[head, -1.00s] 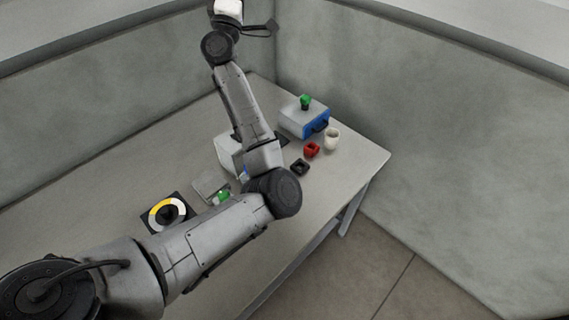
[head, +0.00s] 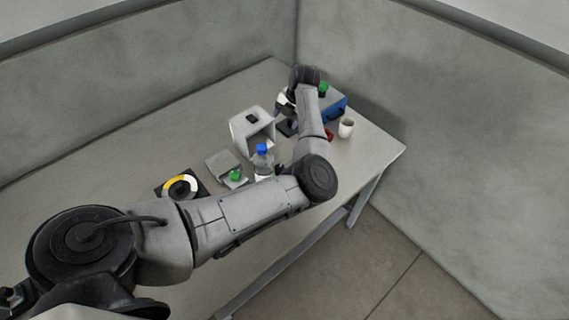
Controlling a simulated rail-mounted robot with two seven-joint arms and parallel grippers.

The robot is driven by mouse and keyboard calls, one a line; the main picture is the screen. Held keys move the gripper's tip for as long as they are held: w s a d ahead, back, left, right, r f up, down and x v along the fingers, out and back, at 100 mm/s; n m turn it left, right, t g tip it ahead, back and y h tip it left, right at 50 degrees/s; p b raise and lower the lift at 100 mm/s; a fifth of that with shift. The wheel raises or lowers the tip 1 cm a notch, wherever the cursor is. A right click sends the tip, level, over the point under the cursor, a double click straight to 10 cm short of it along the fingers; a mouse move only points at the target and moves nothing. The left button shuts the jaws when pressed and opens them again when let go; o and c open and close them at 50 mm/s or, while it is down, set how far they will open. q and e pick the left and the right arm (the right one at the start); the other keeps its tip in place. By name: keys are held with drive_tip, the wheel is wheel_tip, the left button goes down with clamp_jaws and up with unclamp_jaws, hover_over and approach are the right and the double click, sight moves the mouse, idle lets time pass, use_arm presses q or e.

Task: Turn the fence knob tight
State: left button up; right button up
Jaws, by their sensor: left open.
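Two green knobs show in the head view. One green knob (head: 235,174) sits on a flat grey plate (head: 220,160) in front of the white housing. The other green knob (head: 323,88) stands on the grey and blue box (head: 336,107) at the back right, close behind my left wrist. I cannot tell from the picture which is the fence knob. My left gripper (head: 284,104) is open, pointing down between the white housing and the blue box, apart from the plate's knob. Its fingertips are small and partly hidden. My right gripper is not in view.
A white housing (head: 242,130) stands mid-table. A clear bottle with a blue cap (head: 262,149) stands before it, and a yellow and white reel (head: 180,187) lies left. The table's left side is clear.

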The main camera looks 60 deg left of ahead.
sight(281, 166)
use_arm(q)
drive_tip(key=s+d+m+g+h, duration=0.1)
drive_tip(key=s+d+g+h, duration=0.1)
drive_tip(key=d+h, duration=0.3)
drive_tip(key=shift+y, duration=0.3)
drive_tip(key=x, duration=0.4)
drive_tip(key=b+x, duration=0.1)
drive_tip(key=x, duration=0.8)
drive_tip(key=shift+w+d+f+b, duration=0.1)
drive_tip(key=shift+d+f+b, duration=0.1)
drive_tip(key=shift+d+b, duration=0.2)
drive_tip(key=shift+c, duration=0.3)
